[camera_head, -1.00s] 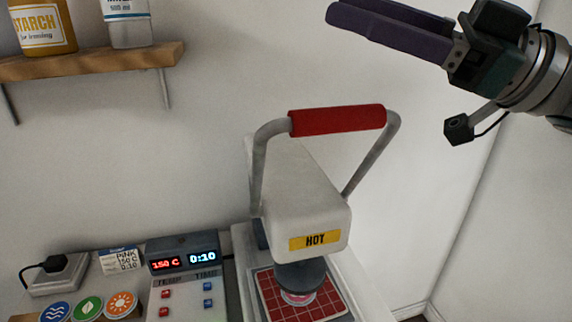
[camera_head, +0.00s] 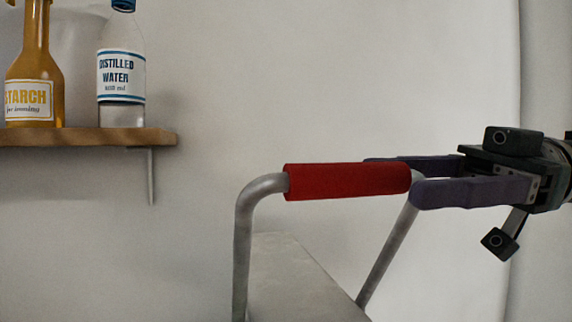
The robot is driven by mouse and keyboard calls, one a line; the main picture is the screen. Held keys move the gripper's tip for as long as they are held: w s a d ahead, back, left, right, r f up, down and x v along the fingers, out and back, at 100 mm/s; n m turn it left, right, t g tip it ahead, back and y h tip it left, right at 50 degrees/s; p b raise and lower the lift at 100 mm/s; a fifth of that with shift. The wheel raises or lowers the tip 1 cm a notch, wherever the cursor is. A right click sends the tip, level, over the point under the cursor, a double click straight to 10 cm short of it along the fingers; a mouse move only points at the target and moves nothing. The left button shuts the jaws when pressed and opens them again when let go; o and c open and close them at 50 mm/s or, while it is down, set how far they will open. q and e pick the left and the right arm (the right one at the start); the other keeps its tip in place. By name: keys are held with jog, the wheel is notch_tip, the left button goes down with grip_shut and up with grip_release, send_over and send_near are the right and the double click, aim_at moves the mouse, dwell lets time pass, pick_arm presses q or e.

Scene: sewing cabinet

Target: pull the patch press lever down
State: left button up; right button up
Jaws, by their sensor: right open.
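The patch press lever is a bent grey metal bar with a red grip (camera_head: 340,181), standing raised in the camera_head view. Its two grey arms run down to the pale press body (camera_head: 295,285), of which only the upper part shows. My right gripper (camera_head: 395,177) comes in from the right at the grip's right end. Its dark purple fingers are open, one in front of the bar and one behind it. I cannot tell whether either finger touches the grip. My left gripper is out of view.
A wooden shelf (camera_head: 90,138) on the left wall holds an orange starch bottle (camera_head: 33,85) and a distilled water bottle (camera_head: 122,75). The pale wall behind the lever is bare. The space between shelf and lever is free.

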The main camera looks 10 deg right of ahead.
aim_at(289, 185)
jog(key=a+p, duration=0.1)
jog(key=a, duration=0.4)
jog(key=shift+d, duration=0.1)
jog(key=shift+c, duration=0.2)
grip_shut()
dwell(1.0)
